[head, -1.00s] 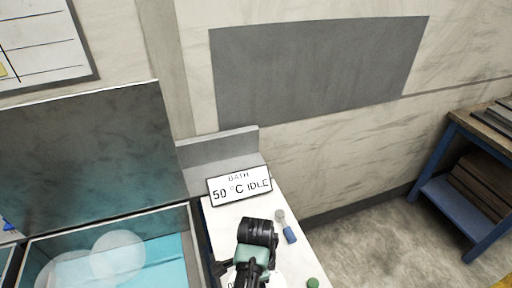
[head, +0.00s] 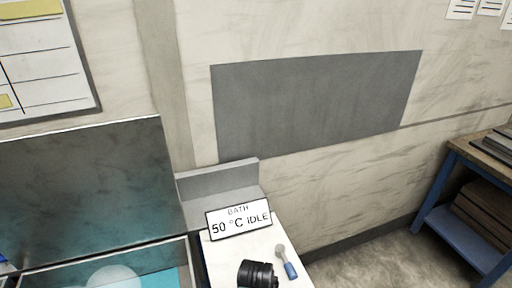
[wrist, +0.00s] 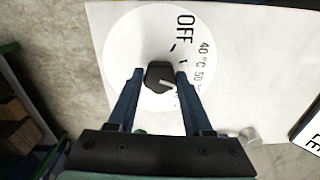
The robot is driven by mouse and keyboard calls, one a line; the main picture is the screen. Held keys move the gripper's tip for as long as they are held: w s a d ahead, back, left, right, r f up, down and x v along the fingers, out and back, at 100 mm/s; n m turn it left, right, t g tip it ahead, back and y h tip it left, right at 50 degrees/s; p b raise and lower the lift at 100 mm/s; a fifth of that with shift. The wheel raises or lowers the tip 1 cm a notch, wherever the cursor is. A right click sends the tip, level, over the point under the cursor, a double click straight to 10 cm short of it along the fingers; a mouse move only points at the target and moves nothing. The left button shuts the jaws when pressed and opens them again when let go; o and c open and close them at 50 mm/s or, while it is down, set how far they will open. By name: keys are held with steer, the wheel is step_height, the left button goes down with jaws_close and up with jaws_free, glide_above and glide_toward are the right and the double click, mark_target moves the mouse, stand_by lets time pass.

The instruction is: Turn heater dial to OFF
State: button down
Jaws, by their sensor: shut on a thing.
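The heater dial (wrist: 158,77) is a dark knob on a round white plate (wrist: 122,50) in the wrist view. OFF is printed above and to its right, with 40 °C and 50 °C further right. A pale pointer line on the knob points right and slightly down, away from OFF. My gripper (wrist: 160,74) is shut on the knob, one finger on each side.
A display sign (head: 239,219) reads "BATH 50 °C IDLE" behind my arm. A bath (head: 150,278) with blue-green contents is at the left. A blue shelf (head: 465,205) stands at the right.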

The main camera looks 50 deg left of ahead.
steer(key=shift+n, duration=0.3)
steer(key=n+p, duration=0.1)
steer(key=n, duration=0.1)
steer(key=shift+r+n+p, duration=0.15)
steer(key=shift+n+p, duration=0.2)
steer(key=shift+n, duration=0.05)
steer(key=n+p, duration=0.1)
steer(key=n, duration=0.3)
steer(key=shift+n, duration=0.3)
steer(key=n+p, duration=0.1)
steer(key=n, duration=0.3)
steer(key=shift+w+d, duration=0.1)
steer(key=shift+n+p, duration=0.4)
steer(key=shift+n, duration=1.7)
steer(key=shift+c, duration=1.5)
jaws_free()
step_height(320, 180, up, 13)
steer(key=b, duration=0.2)
